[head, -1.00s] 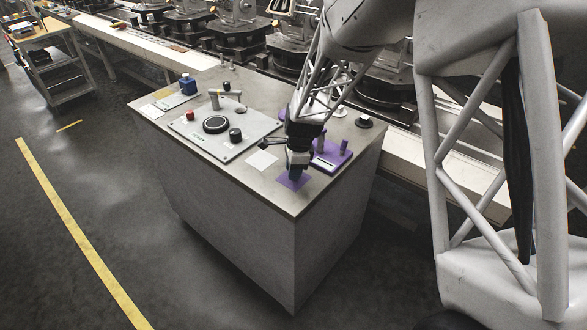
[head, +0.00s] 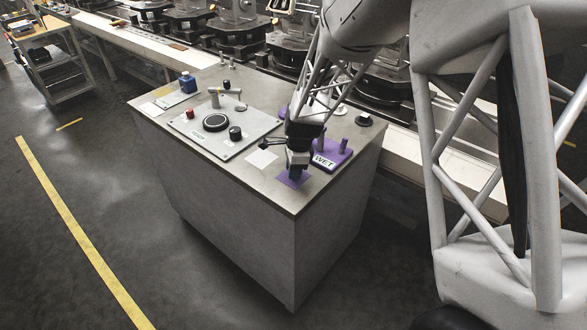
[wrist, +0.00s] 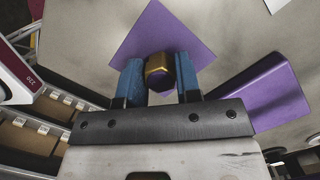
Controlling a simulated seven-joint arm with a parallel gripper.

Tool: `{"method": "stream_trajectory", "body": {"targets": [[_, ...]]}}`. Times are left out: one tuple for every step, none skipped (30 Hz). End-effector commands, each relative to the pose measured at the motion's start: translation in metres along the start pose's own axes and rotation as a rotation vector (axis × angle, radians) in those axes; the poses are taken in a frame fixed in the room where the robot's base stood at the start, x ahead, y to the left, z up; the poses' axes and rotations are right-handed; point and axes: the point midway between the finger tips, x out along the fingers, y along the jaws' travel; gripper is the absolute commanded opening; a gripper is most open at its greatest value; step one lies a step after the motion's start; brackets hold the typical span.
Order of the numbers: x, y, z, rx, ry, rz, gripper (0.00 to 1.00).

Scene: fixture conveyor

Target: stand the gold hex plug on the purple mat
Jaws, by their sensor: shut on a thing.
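The gold hex plug (wrist: 159,72) shows in the wrist view between the two blue fingertips of my gripper (wrist: 158,80), which is shut on it. The purple mat (wrist: 150,33) lies flat behind the plug in that view. In the head view my gripper (head: 296,172) is over the purple mat (head: 291,181), near the front corner of the table; the plug is hidden there. I cannot tell whether the plug touches the mat.
A purple block labelled WET (head: 325,160) with upright pegs stands just right of my gripper. A white square (head: 261,159) lies to the left. A grey plate (head: 200,140) with knobs is farther left. A black round piece (head: 364,120) sits at the back right.

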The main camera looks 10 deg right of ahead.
Motion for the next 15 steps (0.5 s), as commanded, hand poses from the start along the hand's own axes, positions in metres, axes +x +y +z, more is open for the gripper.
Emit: {"method": "stream_trajectory", "body": {"targets": [[0.0005, 0.0000, -0.0001, 0.000, 0.000, 0.000, 0.07], [0.0008, -0.0001, -0.0001, 0.000, 0.000, 0.000, 0.07], [0.0012, -0.0001, -0.0002, 0.000, 0.000, 0.000, 0.07], [0.0015, -0.0001, -0.0002, 0.000, 0.000, 0.000, 0.07], [0.0018, -0.0001, -0.0003, 0.000, 0.000, 0.000, 0.07], [0.0022, -0.0001, -0.0003, 0.000, 0.000, 0.000, 0.07], [0.0026, -0.0001, -0.0004, 0.000, 0.000, 0.000, 0.07], [0.0029, -0.0001, -0.0004, 0.000, 0.000, 0.000, 0.07], [0.0033, -0.0001, -0.0005, 0.000, 0.000, 0.000, 0.07], [0.0036, -0.0001, -0.0005, 0.000, 0.000, 0.000, 0.07], [0.0039, -0.0001, -0.0006, 0.000, 0.000, 0.000, 0.07], [0.0043, -0.0001, -0.0007, 0.000, 0.000, 0.000, 0.07], [0.0041, -0.0002, -0.0006, 0.000, 0.000, -0.001, 0.36], [0.0040, -0.0002, -0.0006, 0.000, 0.000, -0.001, 0.41], [0.0040, -0.0001, -0.0006, 0.000, 0.000, -0.001, 0.47]]}}
